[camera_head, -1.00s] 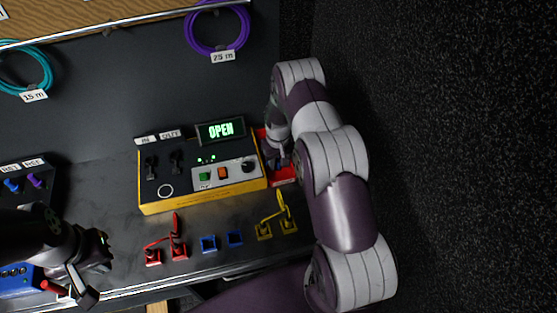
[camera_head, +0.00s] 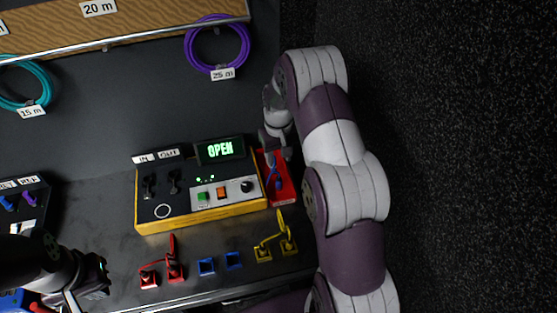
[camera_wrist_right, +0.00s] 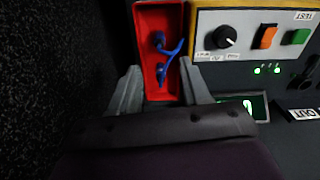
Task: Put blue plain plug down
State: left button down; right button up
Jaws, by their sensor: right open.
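The blue plain plug (camera_head: 278,184) lies in the red tray (camera_head: 289,196) at the right side of the yellow-edged tester. In the right wrist view the blue plug lead (camera_wrist_right: 170,50), with dark blue ends, rests inside the red tray (camera_wrist_right: 145,22). My right gripper (camera_head: 274,150) is above the back end of the tray.
The tester (camera_head: 205,205) reads OPEN on its display (camera_head: 220,150). Along the front are red plugs (camera_head: 172,262), two empty blue square holders (camera_head: 206,266) and yellow plugs (camera_head: 276,243).

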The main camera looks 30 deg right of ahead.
jog(key=s+a+r, duration=0.5)
jog(key=s+a, duration=0.1)
jog(key=s, duration=0.4)
jog(key=s+a+r+n+t, duration=0.1)
jog(key=s+a+r, duration=0.4)
jog(key=s, duration=0.4)
jog(key=shift+s+a, duration=0.4)
jog(key=shift+a, duration=0.05)
jog(key=shift+w, duration=0.15)
